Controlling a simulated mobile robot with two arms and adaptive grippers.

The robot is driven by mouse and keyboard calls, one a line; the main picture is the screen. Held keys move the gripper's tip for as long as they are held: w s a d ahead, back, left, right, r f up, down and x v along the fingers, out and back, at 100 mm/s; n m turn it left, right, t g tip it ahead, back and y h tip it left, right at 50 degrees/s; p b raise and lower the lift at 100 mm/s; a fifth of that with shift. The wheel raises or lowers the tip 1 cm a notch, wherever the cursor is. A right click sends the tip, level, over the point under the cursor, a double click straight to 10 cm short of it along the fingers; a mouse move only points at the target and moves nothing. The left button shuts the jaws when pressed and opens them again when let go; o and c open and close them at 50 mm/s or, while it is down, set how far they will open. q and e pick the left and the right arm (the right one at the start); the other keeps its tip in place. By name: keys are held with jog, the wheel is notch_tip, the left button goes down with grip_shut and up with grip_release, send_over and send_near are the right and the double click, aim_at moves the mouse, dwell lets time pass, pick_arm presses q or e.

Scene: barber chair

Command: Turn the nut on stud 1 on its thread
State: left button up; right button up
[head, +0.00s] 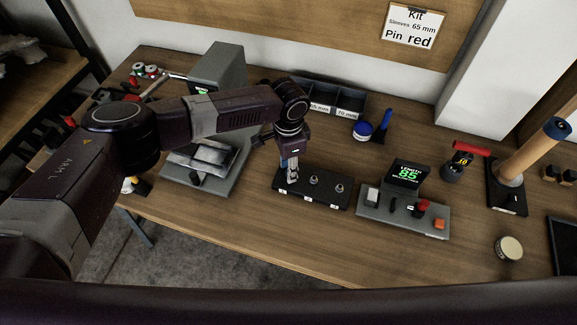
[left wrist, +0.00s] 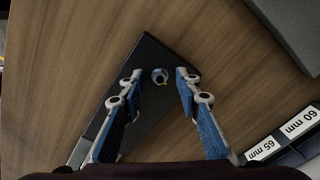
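A black block (head: 325,199) with upright metal studs lies on the table. Two studs with nuts, the middle one (head: 315,180) and the right one (head: 339,188), show in the head view. My left gripper (head: 292,176) points down over the block's left end and hides the stud there. In the left wrist view, my left gripper (left wrist: 160,88) has its blue-padded fingers apart. A round metal nut or stud top (left wrist: 160,75) shows between the fingertips, with visible gaps on both sides. The block (left wrist: 150,52) lies beneath. The right gripper is not in view.
A grey device with an "85" display (head: 405,175) stands right of the block. A grey machine (head: 218,70) stands to the left. Labelled bins (head: 350,104) and a blue-lidded jar (head: 362,130) are behind. The table front (head: 270,240) is clear.

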pick_arm(q)
grip_shut()
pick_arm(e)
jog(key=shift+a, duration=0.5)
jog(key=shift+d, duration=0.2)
pick_arm(q)
jog(key=shift+m, duration=1.1)
jog(key=m+b, duration=0.1)
jog(key=m, duration=0.8)
jog(key=shift+m+b, duration=0.4)
jog(key=m, duration=0.5)
jog(key=shift+r+b, duration=0.1)
jog(key=shift+b, duration=0.2)
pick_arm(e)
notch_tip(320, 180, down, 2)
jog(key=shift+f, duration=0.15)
